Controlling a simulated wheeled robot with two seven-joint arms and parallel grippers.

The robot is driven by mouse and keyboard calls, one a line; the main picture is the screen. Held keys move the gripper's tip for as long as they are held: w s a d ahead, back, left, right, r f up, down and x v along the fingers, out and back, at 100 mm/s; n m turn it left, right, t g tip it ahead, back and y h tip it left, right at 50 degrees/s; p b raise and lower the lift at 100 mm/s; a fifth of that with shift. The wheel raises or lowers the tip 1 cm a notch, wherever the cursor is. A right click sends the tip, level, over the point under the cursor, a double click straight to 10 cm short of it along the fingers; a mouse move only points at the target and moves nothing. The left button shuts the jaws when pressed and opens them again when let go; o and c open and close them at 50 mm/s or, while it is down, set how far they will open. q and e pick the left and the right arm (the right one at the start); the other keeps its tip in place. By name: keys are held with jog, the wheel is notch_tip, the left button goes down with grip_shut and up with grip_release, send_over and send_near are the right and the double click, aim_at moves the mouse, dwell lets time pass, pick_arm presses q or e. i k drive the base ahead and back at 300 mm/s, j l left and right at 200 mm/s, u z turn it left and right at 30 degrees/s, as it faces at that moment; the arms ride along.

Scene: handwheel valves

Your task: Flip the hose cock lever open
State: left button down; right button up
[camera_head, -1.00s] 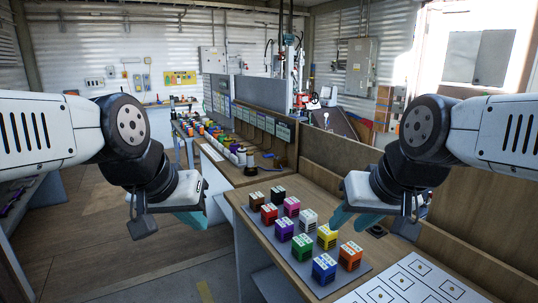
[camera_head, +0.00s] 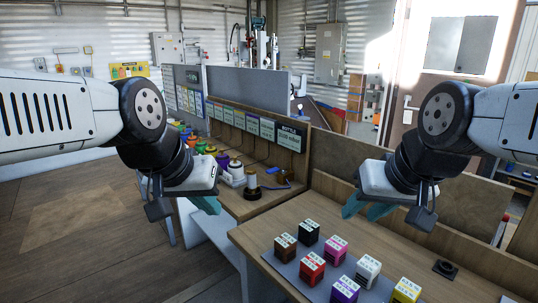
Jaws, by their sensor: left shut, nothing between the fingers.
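I cannot make out a hose cock or its lever for certain. A small blue item (camera_head: 284,176) lies on the far wooden bench, at the foot of its back panel; it is too small to identify. My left gripper (camera_head: 208,205) has its teal fingers shut and empty, in front of the far bench's left edge in the picture. My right gripper (camera_head: 366,208) hangs above the near bench, its teal fingers pointing down and left. I cannot tell whether it is open. Neither gripper appears to touch anything.
Several coloured labelled cubes, among them a red one (camera_head: 312,268), stand on a grey mat on the near bench. A dark cylinder on a base (camera_head: 252,187) and bottles stand on the far bench. The floor at left is clear.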

aim_at(275, 169)
jog(key=i+j+z, duration=0.2)
jog(key=i+j, duration=0.2)
jog(key=j, duration=0.25)
jog(key=i+j+z, duration=0.1)
jog(key=j, duration=0.25)
jog(key=i+j+z, duration=0.1)
jog(key=i+j, duration=0.15)
jog(key=j, duration=0.15)
